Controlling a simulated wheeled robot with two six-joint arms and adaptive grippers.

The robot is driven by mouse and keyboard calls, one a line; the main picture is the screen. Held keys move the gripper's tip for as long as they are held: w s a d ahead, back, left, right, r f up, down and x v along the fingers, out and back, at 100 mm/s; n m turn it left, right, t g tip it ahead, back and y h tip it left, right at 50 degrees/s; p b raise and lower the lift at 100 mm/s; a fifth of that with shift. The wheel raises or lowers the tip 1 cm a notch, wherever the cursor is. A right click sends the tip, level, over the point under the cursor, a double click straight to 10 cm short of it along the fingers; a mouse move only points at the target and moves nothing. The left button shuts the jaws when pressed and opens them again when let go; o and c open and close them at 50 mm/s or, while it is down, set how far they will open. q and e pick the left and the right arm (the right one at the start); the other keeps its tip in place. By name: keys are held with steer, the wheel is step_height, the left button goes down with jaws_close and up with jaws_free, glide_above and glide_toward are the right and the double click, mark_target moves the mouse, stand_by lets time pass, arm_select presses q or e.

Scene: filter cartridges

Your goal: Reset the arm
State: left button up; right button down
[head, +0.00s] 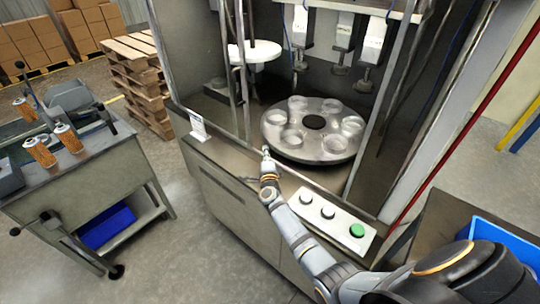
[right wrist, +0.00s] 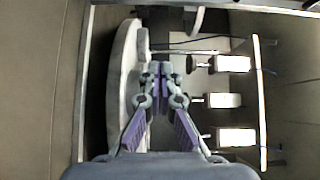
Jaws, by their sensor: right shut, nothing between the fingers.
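My right arm reaches in from the lower right of the head view. Its gripper (head: 265,152) is at the front edge of the machine, in front of the round turntable (head: 312,152). In the right wrist view the fingers of this gripper (right wrist: 160,68) are together with nothing between them. The turntable carries several clear round cups around a dark centre, and the gripper looks apart from them.
Orange cartridges (head: 40,152) stand on the workbench (head: 75,165) at left. A panel with buttons (head: 330,215) lies along the machine's front, beside my right arm. Machine posts (head: 376,100) flank the turntable. A blue bin (head: 500,238) is at lower right.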

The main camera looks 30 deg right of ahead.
steer(key=s+a+f+n+g+y, duration=0.2)
steer(key=s+a+n+g+y, duration=0.2)
steer(key=s+a+n+y, duration=1)
steer(key=s+d+f+n+g+h, duration=0.1)
steer(key=s+d+n+g+h, duration=0.35)
steer(key=s, duration=0.75)
steer(key=s+d+n+g+h, duration=0.3)
steer(key=s+n+g+h, duration=0.15)
steer(key=s, duration=0.65)
step_height(320, 180, down, 27)
steer(key=s+d+g+y, duration=0.1)
steer(key=s+d, duration=0.1)
steer(key=s, duration=0.1)
arm_select(q)
steer(key=shift+w+a+r, duration=0.15)
steer(key=shift+w, duration=0.3)
steer(key=shift+w+a+r, duration=0.1)
steer(key=shift+w+r, duration=0.05)
steer(key=shift+w, duration=0.3)
arm_select(e)
steer(key=s+d+f+g, duration=0.1)
steer(key=s+f, duration=1.5)
steer(key=s, duration=0.2)
steer(key=shift+d, duration=0.2)
